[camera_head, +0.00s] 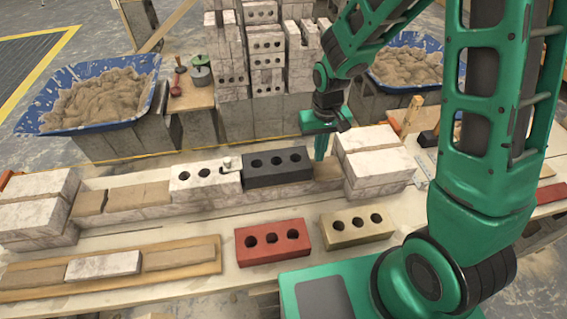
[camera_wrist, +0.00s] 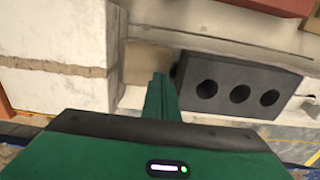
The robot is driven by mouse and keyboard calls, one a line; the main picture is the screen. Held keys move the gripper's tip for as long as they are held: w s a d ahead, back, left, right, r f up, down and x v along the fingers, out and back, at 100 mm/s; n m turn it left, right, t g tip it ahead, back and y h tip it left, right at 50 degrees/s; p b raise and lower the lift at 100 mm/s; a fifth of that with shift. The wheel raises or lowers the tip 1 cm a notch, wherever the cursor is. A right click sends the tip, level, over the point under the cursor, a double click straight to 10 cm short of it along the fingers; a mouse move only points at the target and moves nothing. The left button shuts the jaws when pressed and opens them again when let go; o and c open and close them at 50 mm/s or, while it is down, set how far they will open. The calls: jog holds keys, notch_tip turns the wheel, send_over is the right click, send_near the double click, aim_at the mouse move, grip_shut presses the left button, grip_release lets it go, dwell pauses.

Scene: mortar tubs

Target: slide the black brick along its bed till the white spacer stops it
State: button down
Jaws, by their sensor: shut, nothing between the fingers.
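The black brick (camera_head: 278,168), with three holes, lies on the mortar bed (camera_head: 327,171) in the low wall. The white spacer (camera_head: 227,164) is small and sits at the right end of the white holed brick (camera_head: 198,181), by the black brick's left end. I cannot tell whether spacer and black brick touch. My gripper (camera_head: 320,157) is shut and empty, pointing down at the black brick's right end. In the wrist view, the shut fingers (camera_wrist: 161,90) are beside that end of the black brick (camera_wrist: 235,88), with little or no gap.
Stacked pale blocks (camera_head: 375,162) stand close right of my gripper, and another stack (camera_head: 38,205) stands at the left end. A red brick (camera_head: 272,241) and a tan brick (camera_head: 356,228) lie in front. A wooden board (camera_head: 190,262) lies front left. Blue mortar tubs (camera_head: 90,95) stand behind.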

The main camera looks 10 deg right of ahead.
notch_tip(320, 180, up, 7)
dwell(0.7)
jog(key=shift+f, duration=0.1)
dwell(0.4)
jog(key=s+d+r+m, duration=0.1)
jog(key=s+d+r, duration=0.3)
jog(key=d, duration=0.2)
jog(key=s+d+r+m, duration=0.2)
jog(key=s+d+r, duration=0.25)
jog(key=d, duration=0.25)
jog(key=s+d+r+m, duration=0.1)
jog(key=s+d, duration=0.2)
jog(key=s, duration=0.5)
jog(key=s+d+r+m, duration=0.2)
jog(key=s+d, duration=0.1)
jog(key=s, duration=0.5)
jog(key=shift+d, duration=0.15)
jog(key=shift+r, duration=0.1)
